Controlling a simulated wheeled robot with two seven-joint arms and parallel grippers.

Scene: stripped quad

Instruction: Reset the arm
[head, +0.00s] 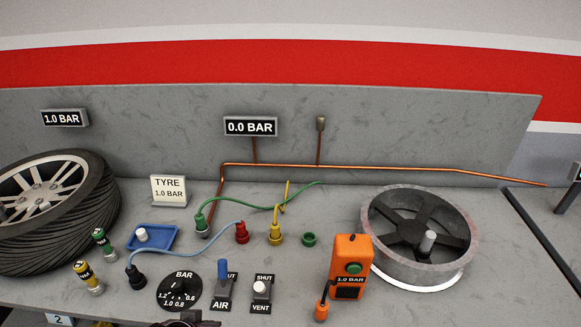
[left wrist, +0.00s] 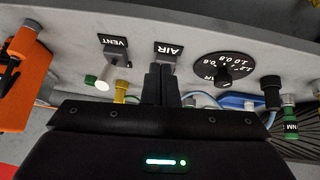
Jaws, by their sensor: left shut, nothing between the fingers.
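My left gripper (left wrist: 161,84) is shut and empty in the left wrist view, its fingers together in front of the panel controls. A dark part of my left arm (head: 188,321) shows at the bottom edge of the head view, below the BAR dial (head: 180,291). The fingers point toward the AIR lever (head: 222,270); I cannot tell whether they touch it. The VENT knob (head: 261,287) is right of the lever. My right gripper is in neither view.
A tyre (head: 60,210) stands at the left, a metal wheel rim (head: 386,245) at the right. An orange pump box (head: 350,262) stands between. Green and blue hoses, coloured couplings and a blue tray (head: 165,238) crowd the bench. The gauge reads 0.0 BAR (head: 251,127).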

